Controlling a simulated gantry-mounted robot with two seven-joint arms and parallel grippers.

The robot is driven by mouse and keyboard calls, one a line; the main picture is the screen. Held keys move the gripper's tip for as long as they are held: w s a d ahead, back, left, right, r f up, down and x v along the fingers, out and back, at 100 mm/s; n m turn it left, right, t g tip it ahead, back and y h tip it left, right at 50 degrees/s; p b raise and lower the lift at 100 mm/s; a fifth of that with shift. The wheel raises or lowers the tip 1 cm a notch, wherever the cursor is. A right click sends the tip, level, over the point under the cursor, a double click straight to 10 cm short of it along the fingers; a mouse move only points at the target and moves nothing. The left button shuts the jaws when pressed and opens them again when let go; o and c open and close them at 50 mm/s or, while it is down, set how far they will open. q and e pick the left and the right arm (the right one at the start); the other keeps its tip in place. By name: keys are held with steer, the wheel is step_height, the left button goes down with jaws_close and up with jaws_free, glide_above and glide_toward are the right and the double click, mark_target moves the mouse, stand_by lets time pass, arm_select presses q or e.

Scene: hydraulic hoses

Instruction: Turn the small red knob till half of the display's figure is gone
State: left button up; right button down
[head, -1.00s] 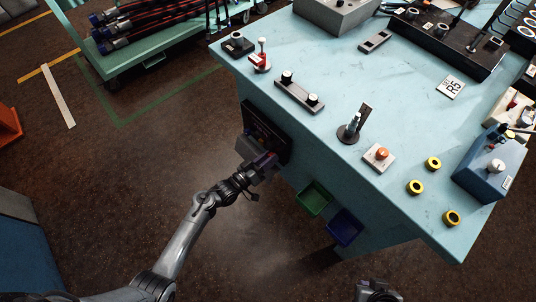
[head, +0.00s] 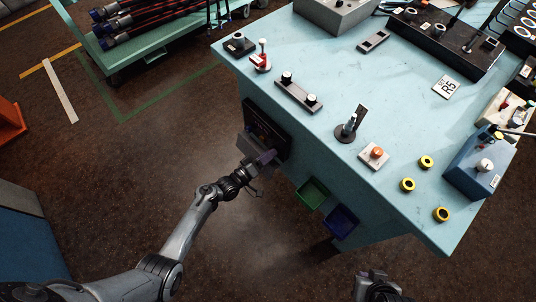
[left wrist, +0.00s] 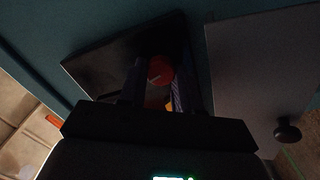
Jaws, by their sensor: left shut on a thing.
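The red knob (left wrist: 160,69) shows in the left wrist view, on a dark panel (left wrist: 100,70), between my left gripper's fingers. My left gripper (left wrist: 155,88) is shut on it. In the head view my left gripper (head: 268,158) is at the dark panel (head: 262,123) on the near side of the blue bench, and it hides the knob there. A display figure is not readable in either view. A small green-lit strip (left wrist: 172,177) is cut off at the wrist view's bottom edge. My right gripper (head: 376,286) is only partly in view at the bottom, away from the bench.
A green bin (head: 312,193) and a blue bin (head: 341,220) hang on the bench side, right of my left gripper. In the wrist view a grey box with a black knob (left wrist: 287,132) is close on the right.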

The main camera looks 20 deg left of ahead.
arm_select(q)
steer(key=o, duration=1.1)
steer(key=shift+c, duration=0.2)
steer(key=shift+s+a+p, duration=0.3)
steer(key=shift+s, duration=0.3)
steer(key=p+v, duration=0.2)
steer(key=v, duration=0.7)
steer(key=shift+s, duration=0.25)
